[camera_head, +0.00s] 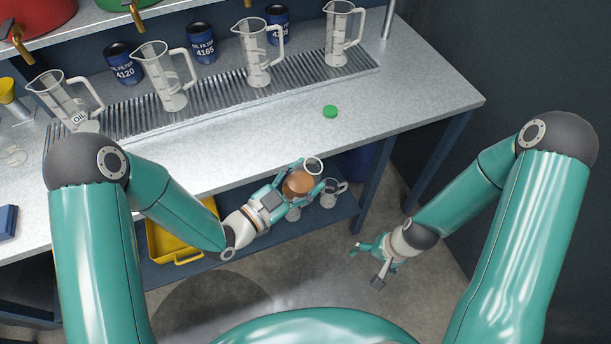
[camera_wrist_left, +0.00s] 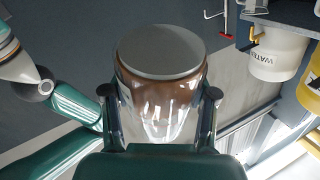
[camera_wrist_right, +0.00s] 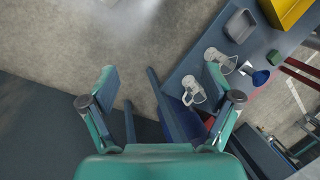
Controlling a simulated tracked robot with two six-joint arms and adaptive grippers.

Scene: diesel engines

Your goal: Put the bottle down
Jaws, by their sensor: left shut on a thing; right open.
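My left gripper (camera_head: 306,182) is shut on the bottle (camera_head: 298,184), a rounded clear vessel with brown content. It holds the bottle in front of the workbench's front edge, above the lower shelf. A pale ring shows at the bottle's upper right. In the left wrist view the bottle (camera_wrist_left: 160,85) sits between both fingers, with a flat grey round end facing the camera. My right gripper (camera_head: 367,266) is open and empty, low over the floor at the right; its spread fingers also show in the right wrist view (camera_wrist_right: 160,95).
Below are a yellow bin (camera_head: 172,243) and clear jugs (camera_wrist_right: 193,90) on the shelf.

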